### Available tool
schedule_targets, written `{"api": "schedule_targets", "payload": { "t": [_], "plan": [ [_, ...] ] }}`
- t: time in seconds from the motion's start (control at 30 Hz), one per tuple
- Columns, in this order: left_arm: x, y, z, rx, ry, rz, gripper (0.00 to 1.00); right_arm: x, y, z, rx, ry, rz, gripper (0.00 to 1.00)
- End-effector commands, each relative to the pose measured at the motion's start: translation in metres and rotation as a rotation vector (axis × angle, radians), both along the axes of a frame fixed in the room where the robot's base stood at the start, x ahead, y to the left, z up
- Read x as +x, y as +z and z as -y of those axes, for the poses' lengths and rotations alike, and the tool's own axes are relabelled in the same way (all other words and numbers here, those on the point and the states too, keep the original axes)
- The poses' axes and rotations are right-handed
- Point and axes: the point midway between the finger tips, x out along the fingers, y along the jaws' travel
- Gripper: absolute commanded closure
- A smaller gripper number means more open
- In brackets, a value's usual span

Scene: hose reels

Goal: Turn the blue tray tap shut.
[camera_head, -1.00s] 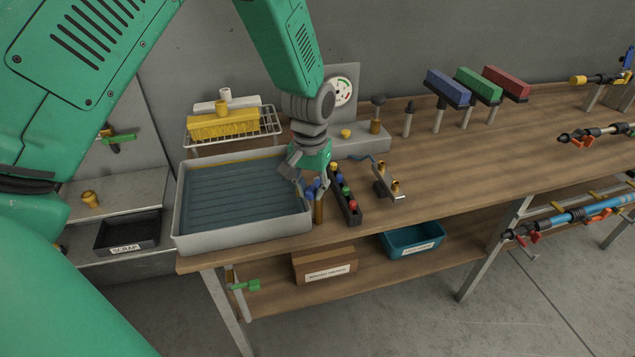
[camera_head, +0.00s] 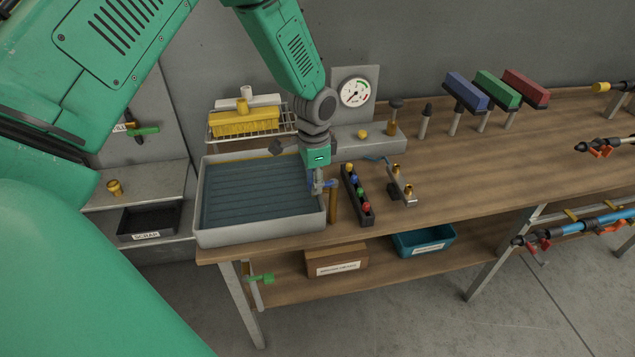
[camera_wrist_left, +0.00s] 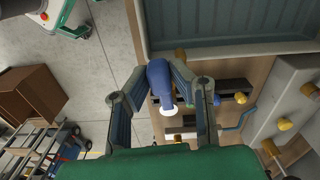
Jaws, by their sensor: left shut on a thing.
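The blue tray tap (camera_head: 329,184) sits on a brass post (camera_head: 333,206) at the right end of the tray (camera_head: 262,239), by the bench's front edge. My left gripper (camera_head: 316,185) reaches down over the tray's right end and is shut on the tap's blue handle. In the left wrist view the blue handle (camera_wrist_left: 158,82) lies between the two fingers of the gripper (camera_wrist_left: 160,68). The fingers partly hide the handle in the head view, so its exact angle is hard to tell. My right gripper is not in view.
A black rack with coloured knobs (camera_head: 352,183) and a brass-fitted bracket (camera_head: 400,186) stand close to the right of the tap. A gauge (camera_head: 355,92) and a wire rack with a yellow block (camera_head: 243,122) are behind. The bench's middle right is bare.

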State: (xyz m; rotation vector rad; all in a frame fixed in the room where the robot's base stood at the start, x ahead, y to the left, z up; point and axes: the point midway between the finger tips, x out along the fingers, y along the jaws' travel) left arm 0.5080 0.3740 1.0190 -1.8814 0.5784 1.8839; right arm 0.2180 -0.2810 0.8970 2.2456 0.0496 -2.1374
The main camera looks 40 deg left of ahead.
Motion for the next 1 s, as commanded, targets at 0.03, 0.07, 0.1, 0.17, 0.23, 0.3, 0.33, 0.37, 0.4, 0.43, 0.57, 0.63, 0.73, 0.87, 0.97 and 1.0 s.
{"api": "schedule_targets", "payload": {
  "t": [0.03, 0.07, 0.1, 0.17, 0.23, 0.3, 0.33, 0.37, 0.4, 0.43, 0.57, 0.63, 0.73, 0.87, 0.97, 1.0],
  "plan": [
    [0.0022, 0.0011, -0.0023, 0.001, -0.02, 0.004, 1.0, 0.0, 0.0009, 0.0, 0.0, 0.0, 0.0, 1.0],
    [0.0026, 0.0011, -0.0029, 0.001, -0.034, 0.004, 1.0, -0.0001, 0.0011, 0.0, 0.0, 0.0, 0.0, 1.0],
    [0.0031, 0.0011, -0.0037, 0.002, -0.051, 0.004, 1.0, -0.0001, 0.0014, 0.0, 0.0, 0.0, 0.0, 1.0],
    [0.0039, 0.001, -0.0045, 0.001, -0.073, 0.003, 1.0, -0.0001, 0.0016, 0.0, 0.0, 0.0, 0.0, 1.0],
    [0.0045, 0.001, -0.0052, 0.001, -0.091, 0.003, 1.0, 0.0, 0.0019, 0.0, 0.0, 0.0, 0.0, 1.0],
    [0.0049, 0.0009, -0.0058, 0.001, -0.107, 0.003, 1.0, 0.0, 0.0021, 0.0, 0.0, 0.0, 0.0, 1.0],
    [0.0051, 0.0009, -0.006, 0.001, -0.112, 0.003, 1.0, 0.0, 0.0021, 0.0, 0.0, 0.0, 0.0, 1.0],
    [0.0052, 0.0009, -0.0061, 0.001, -0.116, 0.003, 1.0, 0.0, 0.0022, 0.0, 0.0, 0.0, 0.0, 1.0],
    [0.0054, 0.0009, -0.0062, 0.002, -0.12, 0.004, 1.0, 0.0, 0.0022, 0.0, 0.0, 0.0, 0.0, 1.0],
    [0.0055, 0.001, -0.0064, 0.002, -0.122, 0.004, 1.0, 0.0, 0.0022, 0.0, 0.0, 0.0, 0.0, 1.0],
    [0.0058, 0.001, -0.0066, 0.002, -0.128, 0.004, 1.0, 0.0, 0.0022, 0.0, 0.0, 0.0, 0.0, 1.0],
    [0.0058, 0.0011, -0.0067, 0.003, -0.128, 0.005, 1.0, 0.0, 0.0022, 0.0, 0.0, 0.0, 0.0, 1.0],
    [0.0059, 0.0012, -0.0068, 0.003, -0.128, 0.005, 1.0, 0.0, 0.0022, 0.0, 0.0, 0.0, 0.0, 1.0],
    [0.006, 0.0013, -0.0068, 0.003, -0.128, 0.005, 0.68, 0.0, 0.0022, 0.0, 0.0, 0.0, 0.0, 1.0],
    [0.0056, 0.001, -0.0065, 0.003, -0.127, 0.003, 0.62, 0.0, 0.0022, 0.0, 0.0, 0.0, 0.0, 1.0],
    [0.0054, 0.0009, -0.0062, 0.003, -0.127, 0.003, 0.62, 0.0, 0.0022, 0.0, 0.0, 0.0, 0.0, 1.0]
  ]
}}
